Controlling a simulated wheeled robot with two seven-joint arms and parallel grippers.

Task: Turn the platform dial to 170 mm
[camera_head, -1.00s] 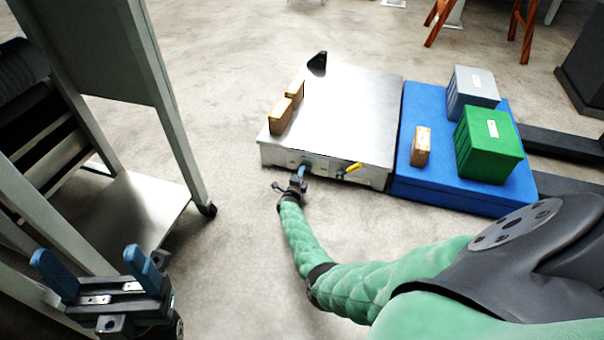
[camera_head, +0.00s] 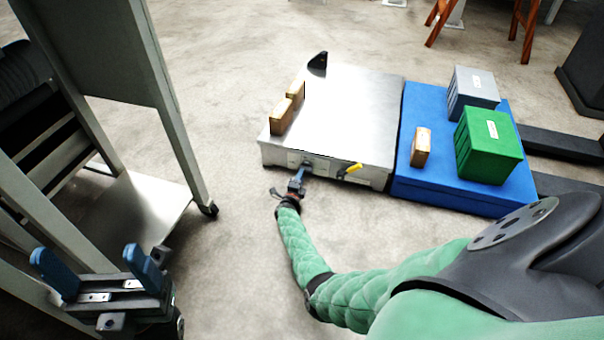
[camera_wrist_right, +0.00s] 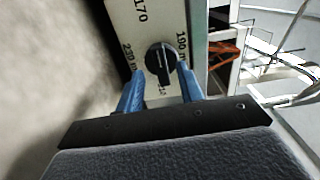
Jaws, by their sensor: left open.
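The platform dial (camera_wrist_right: 160,63) is a black round knob with a raised ridge, on a pale panel (camera_wrist_right: 119,14) in the right wrist view. The ridge runs roughly up and down in the picture; I cannot tell which mark it points to. "170" stands above left of it, "230" at left, "100" at right. My right gripper (camera_wrist_right: 160,72) is open, its blue fingers on either side of the dial with small gaps. In the head view my right gripper (camera_head: 300,176) is at the front face of the silver platform (camera_head: 350,110). My left gripper (camera_head: 98,262) is open and empty at lower left.
A yellow handle (camera_head: 350,171) sits on the platform front, right of my right gripper. Wooden blocks (camera_head: 282,115) lie on the platform. A blue base (camera_head: 425,185) beside it carries a green box (camera_head: 488,145), a grey box (camera_head: 470,90) and a wooden block (camera_head: 421,147). A grey frame (camera_head: 175,130) stands left.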

